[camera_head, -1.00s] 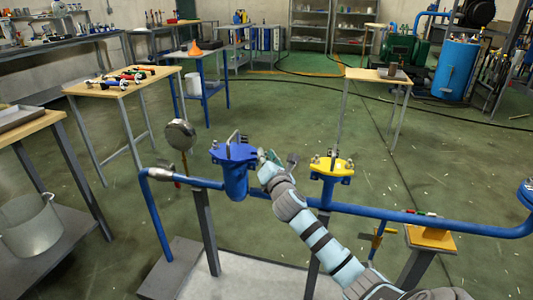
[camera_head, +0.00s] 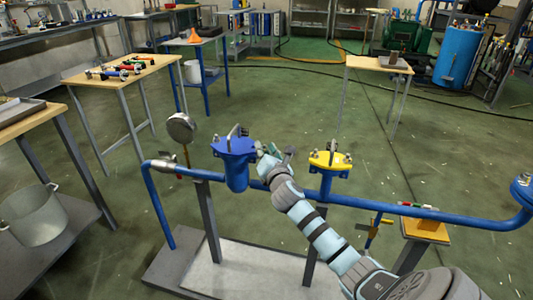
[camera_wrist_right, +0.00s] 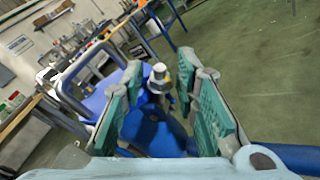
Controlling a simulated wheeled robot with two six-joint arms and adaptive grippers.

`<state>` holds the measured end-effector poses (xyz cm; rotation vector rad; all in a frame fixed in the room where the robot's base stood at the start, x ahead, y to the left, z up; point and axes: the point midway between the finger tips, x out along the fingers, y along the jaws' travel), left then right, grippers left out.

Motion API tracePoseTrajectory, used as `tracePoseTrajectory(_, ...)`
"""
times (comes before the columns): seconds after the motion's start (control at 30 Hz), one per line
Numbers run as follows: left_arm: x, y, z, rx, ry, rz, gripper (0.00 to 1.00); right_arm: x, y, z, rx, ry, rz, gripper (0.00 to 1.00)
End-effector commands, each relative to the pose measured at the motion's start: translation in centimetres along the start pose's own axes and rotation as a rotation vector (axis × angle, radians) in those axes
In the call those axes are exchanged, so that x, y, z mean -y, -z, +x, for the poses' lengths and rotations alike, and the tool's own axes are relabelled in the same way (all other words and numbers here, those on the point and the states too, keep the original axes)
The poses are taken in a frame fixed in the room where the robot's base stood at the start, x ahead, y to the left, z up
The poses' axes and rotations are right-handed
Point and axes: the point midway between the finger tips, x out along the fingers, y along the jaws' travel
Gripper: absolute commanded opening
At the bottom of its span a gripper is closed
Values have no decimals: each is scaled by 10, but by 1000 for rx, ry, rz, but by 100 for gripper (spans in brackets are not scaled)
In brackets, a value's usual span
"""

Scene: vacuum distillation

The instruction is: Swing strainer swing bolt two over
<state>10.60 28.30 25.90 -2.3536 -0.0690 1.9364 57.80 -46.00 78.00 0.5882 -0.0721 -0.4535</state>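The blue strainer (camera_head: 236,172) stands upright on the blue pipe line in the head view, with a flat lid and a metal handle on top. In the right wrist view, a swing bolt with a silver nut (camera_wrist_right: 159,78) stands at the edge of the blue strainer body (camera_wrist_right: 152,128). My right gripper (camera_head: 268,151) is at the strainer's right side. In the wrist view my right gripper (camera_wrist_right: 165,98) is open, its teal pads on either side of the bolt, the right pad nearer. Contact cannot be told. My left gripper is not in view.
A yellow-lidded fitting (camera_head: 330,162) stands on the same pipe (camera_head: 385,207) to the right, close to my right arm. A round gauge (camera_head: 181,128) rises at the left. A steel pot (camera_head: 36,215) sits on a low shelf.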

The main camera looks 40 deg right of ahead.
Motion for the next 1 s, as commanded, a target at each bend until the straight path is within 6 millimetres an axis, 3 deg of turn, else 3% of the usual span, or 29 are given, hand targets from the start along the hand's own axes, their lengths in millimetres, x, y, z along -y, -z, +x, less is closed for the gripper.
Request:
tracePoseTrajectory(0.17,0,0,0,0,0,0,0,0,1,-31,-2,-3,-3,28)
tracePoseTrajectory(0.4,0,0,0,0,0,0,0,0,1,-96,-3,-2,-1,28)
tracePoseTrajectory(0.5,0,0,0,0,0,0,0,0,1,-112,-1,-1,-2,28)
tracePoseTrajectory(0.87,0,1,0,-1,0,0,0,3,3,-117,-7,5,9,28)
tracePoseTrajectory(0.97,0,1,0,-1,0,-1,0,30,37,-112,-76,66,113,28)
tracePoseTrajectory(1.0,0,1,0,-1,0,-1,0,53,65,-111,-128,119,202,28)
